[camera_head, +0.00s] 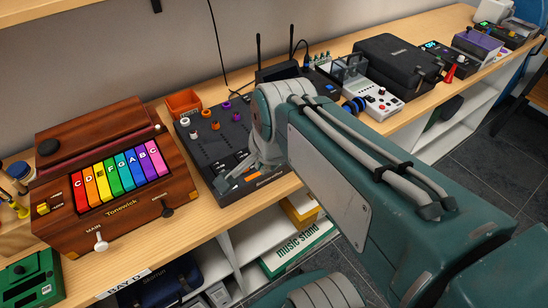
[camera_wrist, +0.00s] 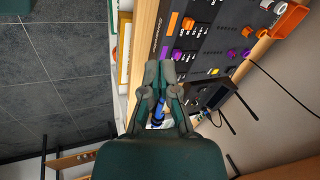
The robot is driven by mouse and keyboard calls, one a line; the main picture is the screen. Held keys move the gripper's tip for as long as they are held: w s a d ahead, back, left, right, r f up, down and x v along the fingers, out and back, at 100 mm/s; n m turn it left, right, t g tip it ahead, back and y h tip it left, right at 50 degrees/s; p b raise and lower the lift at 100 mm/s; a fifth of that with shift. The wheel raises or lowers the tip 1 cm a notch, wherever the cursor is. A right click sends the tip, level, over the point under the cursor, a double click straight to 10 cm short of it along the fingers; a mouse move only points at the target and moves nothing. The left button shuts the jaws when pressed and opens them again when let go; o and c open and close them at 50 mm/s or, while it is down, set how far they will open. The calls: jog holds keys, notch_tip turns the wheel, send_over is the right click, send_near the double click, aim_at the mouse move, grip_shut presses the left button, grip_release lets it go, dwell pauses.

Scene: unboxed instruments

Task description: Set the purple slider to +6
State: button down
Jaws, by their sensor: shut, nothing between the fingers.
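The black mixer panel (camera_head: 197,143) lies on the bench in the head view, with coloured knobs and sliders. It also shows in the wrist view (camera_wrist: 208,38), upper right. There, a purple slider cap (camera_wrist: 177,54) sits close to my fingertips, near a purple mark (camera_wrist: 165,52) at the panel's edge. An orange cap (camera_wrist: 188,24) with an orange strip (camera_wrist: 172,23) is farther up. My gripper (camera_wrist: 161,70) is shut and empty, beside the purple cap; contact cannot be told. In the head view my gripper (camera_head: 238,172) hangs over the panel's front part and hides some controls. Scale marks are too small to read.
A wooden instrument with rainbow keys (camera_head: 120,176) stands left of the panel. An orange bin (camera_head: 183,103) sits behind it. A black router with antennas (camera_head: 278,72) and a grey device (camera_head: 371,98) stand to the right. The bench's front edge is close to the panel.

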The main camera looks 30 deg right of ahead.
jog(key=w+d+f+m+g, duration=0.1)
jog(key=d+m, duration=0.7)
jog(key=m, duration=1.3)
jog(key=shift+w+f+g, duration=0.3)
jog(key=shift+w+f, duration=0.25)
jog(key=shift+f, duration=0.1)
jog(key=shift+d+f, duration=0.1)
jog(key=shift+f, duration=0.05)
jog(key=x, duration=1)
jog(key=shift+a, duration=0.2)
jog(key=w, duration=0.3)
jog(key=shift+w, duration=0.55)
jog(key=shift+d, duration=0.15)
